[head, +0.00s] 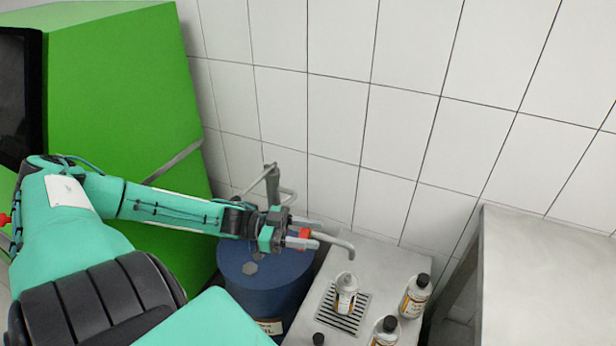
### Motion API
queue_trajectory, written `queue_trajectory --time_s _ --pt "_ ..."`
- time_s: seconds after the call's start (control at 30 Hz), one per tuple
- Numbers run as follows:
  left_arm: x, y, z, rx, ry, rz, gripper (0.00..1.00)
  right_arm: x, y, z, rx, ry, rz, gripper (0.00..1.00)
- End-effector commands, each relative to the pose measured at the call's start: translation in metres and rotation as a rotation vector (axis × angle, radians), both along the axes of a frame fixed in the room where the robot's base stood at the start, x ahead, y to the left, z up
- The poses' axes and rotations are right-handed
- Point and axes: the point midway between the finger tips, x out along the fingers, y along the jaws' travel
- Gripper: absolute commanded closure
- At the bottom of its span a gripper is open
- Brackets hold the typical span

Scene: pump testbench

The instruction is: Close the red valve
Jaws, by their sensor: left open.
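The red valve (305,233) shows as a small red piece beside the grey spout pipe (338,243), above the blue drum (255,275). My left gripper (307,232) reaches in from the left. It is open, with its grey fingers on the far and near sides of the red piece. I cannot tell whether either finger touches it. The gripper hides part of the valve and the pipe behind it. My right gripper is not in view.
A bottle (346,290) stands on the grate (342,312) of a metal bench (393,262) below the spout. More bottles (415,297) stand to the right. A green cabinet (125,100) fills the left, a tiled wall the back. A grey table (545,275) stands at right.

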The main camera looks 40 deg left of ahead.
Motion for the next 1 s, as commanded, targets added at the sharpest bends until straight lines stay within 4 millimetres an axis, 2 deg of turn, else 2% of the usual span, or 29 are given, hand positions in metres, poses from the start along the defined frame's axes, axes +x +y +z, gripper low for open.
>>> queue_trajectory --time_s 0.2,0.7,1.0 --pt "-0.001 0.0 0.042 0.003 0.003 -0.003 0.55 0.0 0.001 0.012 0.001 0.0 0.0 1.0" --pt "0.0 0.0 0.129 0.003 -0.001 -0.004 0.55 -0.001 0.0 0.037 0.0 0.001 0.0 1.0" --pt "0.0 0.0 0.162 0.001 0.001 -0.001 0.55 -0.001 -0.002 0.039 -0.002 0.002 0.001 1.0"
